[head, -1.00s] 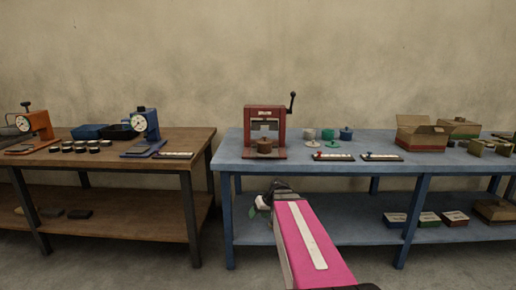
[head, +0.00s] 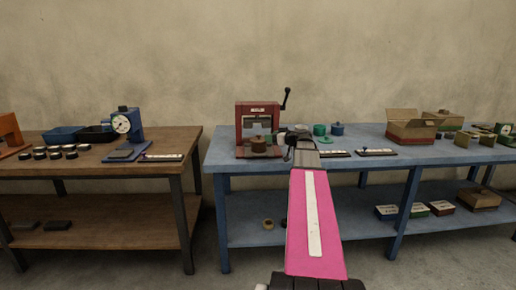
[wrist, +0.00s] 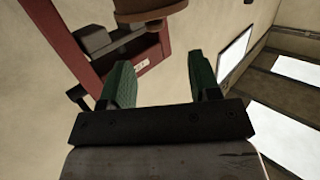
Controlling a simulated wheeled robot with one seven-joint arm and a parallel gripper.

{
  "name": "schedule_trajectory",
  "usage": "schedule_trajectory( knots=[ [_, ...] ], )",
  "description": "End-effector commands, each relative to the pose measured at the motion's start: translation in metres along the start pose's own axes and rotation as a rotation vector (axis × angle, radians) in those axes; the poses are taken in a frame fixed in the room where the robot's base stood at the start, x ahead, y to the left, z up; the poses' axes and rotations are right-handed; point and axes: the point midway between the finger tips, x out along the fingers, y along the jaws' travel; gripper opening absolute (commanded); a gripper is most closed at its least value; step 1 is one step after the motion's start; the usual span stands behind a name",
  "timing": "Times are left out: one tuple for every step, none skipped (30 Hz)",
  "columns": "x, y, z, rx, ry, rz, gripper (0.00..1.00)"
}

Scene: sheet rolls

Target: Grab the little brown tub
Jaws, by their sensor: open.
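The little brown tub (head: 259,145) sits at the base of the red press (head: 257,112) on the blue table (head: 340,170). In the wrist view the tub (wrist: 148,9) is cut off by the top edge, beyond the fingertips, and the red press (wrist: 68,48) is at the upper left. My gripper (wrist: 160,72) is open, with its two green fingers apart and nothing between them. In the head view my gripper (head: 297,134) is just right of the press, apart from the tub; its fingers are hard to make out there.
My forearm hides part of the blue table. Green containers (head: 320,130) stand behind my gripper. Flat trays (head: 375,152), an open cardboard box (head: 411,126) and olive boxes are to the right. A wooden table (head: 110,165) is at left, across a gap.

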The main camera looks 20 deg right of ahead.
Motion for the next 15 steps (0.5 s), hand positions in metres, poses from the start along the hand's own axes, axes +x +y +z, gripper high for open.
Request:
schedule_trajectory(
  knots=[
    [0.011,0.001,0.0,0.0,-0.001,-0.003,0.57],
    [0.015,0.001,0.0,0.0,-0.001,-0.003,0.57],
    [0.02,0.001,0.0,0.0,-0.001,-0.002,0.57],
    [0.023,0.001,0.0,0.001,-0.001,-0.001,0.57],
    [0.025,0.001,0.0,0.001,-0.001,-0.001,0.57],
    [0.027,0.001,0.0,0.001,-0.001,-0.001,0.57],
    [0.029,0.001,0.0,0.001,-0.001,-0.001,0.57],
    [0.03,0.001,0.0,0.001,-0.001,-0.001,0.57],
    [0.032,0.001,0.0,0.001,-0.002,-0.001,0.57],
    [0.034,0.002,0.0,0.001,-0.002,-0.002,0.57],
    [0.037,0.003,0.0,0.001,-0.002,-0.002,0.57],
    [0.042,0.004,0.0,0.001,-0.002,-0.003,0.57],
    [0.045,0.005,0.0,0.001,-0.002,-0.003,0.57],
    [0.05,0.006,0.001,0.001,-0.002,-0.002,0.57],
    [0.055,0.008,0.001,0.001,-0.002,-0.002,0.57]
  ],
)
